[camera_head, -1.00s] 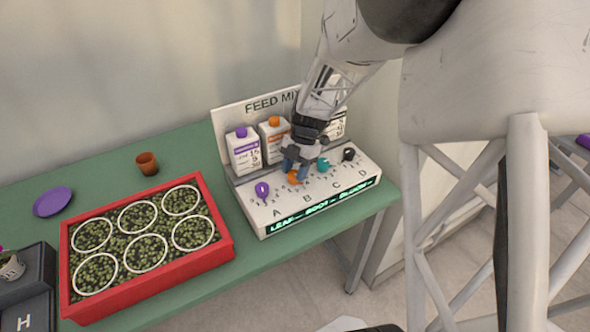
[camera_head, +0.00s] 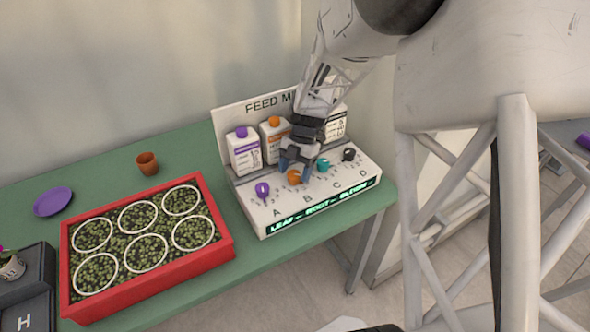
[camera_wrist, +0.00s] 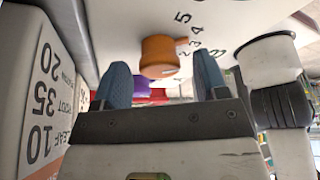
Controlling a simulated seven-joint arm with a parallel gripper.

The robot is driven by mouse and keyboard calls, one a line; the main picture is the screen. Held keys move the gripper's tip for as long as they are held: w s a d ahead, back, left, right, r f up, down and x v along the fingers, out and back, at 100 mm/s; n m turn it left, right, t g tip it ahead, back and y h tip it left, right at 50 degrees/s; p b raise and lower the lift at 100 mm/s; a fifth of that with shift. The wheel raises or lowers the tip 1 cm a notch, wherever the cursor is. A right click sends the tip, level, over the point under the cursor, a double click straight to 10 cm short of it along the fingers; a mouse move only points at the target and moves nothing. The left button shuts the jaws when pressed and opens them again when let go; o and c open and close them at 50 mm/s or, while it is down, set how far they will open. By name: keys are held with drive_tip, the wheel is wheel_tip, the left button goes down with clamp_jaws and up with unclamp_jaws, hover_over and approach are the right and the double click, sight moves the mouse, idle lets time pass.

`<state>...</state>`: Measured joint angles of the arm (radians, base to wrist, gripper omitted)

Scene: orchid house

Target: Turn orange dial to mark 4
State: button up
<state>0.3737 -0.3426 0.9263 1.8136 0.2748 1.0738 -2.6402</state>
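The orange dial (camera_head: 294,177) sits on the sloped white panel above the letter B, second from the left. In the wrist view the orange dial (camera_wrist: 160,56) is a round knob with a small tab toward the printed numbers; the tab is close to the 3 and 4, but the exact mark is hard to tell. My gripper (camera_head: 295,167) is at the dial, pointing down. In the wrist view my gripper (camera_wrist: 163,78) is open, its blue fingertips on either side of the dial with visible gaps. The head view partly hides the dial's back.
A purple dial (camera_head: 262,190), a teal dial (camera_head: 323,165) and a black dial (camera_head: 349,154) share the panel. Cartons with purple (camera_head: 244,152) and orange (camera_head: 274,141) caps stand behind.

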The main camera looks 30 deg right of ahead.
sight(297, 176)
drive_tip(key=v, duration=0.7)
drive_tip(key=shift+r, duration=0.35)
idle(0.5)
drive_tip(key=s+a+h, duration=0.1)
drive_tip(key=h, duration=0.1)
drive_tip(key=t+h, duration=0.1)
drive_tip(key=s+a+h, duration=0.1)
drive_tip(key=h, duration=0.1)
drive_tip(key=shift+s+a+f+m+h, duration=0.3)
drive_tip(key=shift+s+f, duration=0.05)
drive_tip(key=shift+f, duration=0.05)
drive_tip(key=shift+s+a+r+t+h, duration=0.15)
drive_tip(key=shift+a+t+h, duration=0.25)
drive_tip(key=shift+a+t, duration=0.2)
drive_tip(key=shift+s+a+r+t+h, duration=0.15)
drive_tip(key=shift+a+t+h, duration=0.25)
drive_tip(key=shift+a+t, duration=0.2)
drive_tip(key=shift+s+a+r+t+h, duration=0.1)
drive_tip(key=shift+a+t+h, duration=0.3)
drive_tip(key=shift+a+t, duration=0.2)
drive_tip(key=shift+w+d, duration=0.1)
